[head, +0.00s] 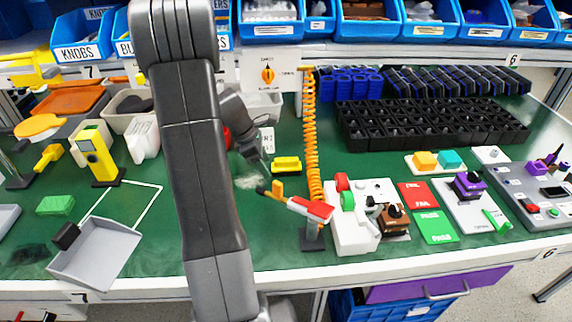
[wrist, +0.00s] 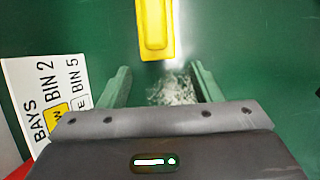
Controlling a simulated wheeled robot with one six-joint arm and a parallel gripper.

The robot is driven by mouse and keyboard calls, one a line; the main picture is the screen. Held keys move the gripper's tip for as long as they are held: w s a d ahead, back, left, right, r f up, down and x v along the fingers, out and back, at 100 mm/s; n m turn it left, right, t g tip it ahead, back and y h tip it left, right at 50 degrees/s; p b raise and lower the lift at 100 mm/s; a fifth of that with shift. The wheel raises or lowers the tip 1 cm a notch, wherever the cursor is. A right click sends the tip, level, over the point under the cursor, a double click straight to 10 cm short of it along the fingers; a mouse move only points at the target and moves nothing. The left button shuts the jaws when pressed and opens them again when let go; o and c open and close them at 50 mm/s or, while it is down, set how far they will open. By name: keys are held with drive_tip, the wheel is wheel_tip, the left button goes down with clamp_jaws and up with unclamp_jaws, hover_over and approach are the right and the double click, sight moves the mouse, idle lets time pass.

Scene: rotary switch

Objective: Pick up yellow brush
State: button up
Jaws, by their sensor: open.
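The yellow brush (wrist: 155,28) lies on the green bench top in the wrist view, ahead of my fingertips and cut off by the top edge. In the head view, what looks like the same brush (head: 287,164) lies just left of the orange coiled cord. My gripper (wrist: 161,70) is open and empty, its two green fingers apart and short of the brush. A pale patch of debris (wrist: 172,88) lies on the bench between the fingers. In the head view my gripper is small and partly hidden by my arm.
A white label card (wrist: 45,95) stands left of my fingers. The orange coiled cord (head: 312,130) hangs right of the brush, with a red-bodied tool (head: 310,207) nearby. A white switch box (head: 352,225) stands further right. A grey dustpan (head: 95,250) sits at front left.

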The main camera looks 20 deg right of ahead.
sight(288, 158)
drive_tip(key=d, duration=0.2)
drive_tip(key=s+d, duration=0.1)
drive_tip(key=d, duration=0.1)
drive_tip(key=s+d+f, duration=0.1)
drive_tip(key=d, duration=0.2)
drive_tip(key=shift+d, duration=0.1)
drive_tip(key=shift+w+f, duration=0.1)
drive_tip(key=shift+f, duration=0.05)
drive_tip(key=c, duration=1.1)
drive_tip(key=shift+r, duration=0.7)
wheel_tip(288, 158, up, 2)
drive_tip(key=shift+r+p, duration=0.25)
drive_tip(key=shift+p, duration=0.05)
drive_tip(key=w+a, duration=0.1)
drive_tip(key=a, duration=0.4)
drive_tip(key=w+a, duration=0.2)
drive_tip(key=a, duration=0.4)
drive_tip(key=w+a, duration=0.1)
drive_tip(key=a, duration=0.5)
drive_tip(key=shift+w+a+f+b, duration=0.15)
drive_tip(key=shift+w+a+b, duration=0.05)
drive_tip(key=shift+w+b, duration=0.15)
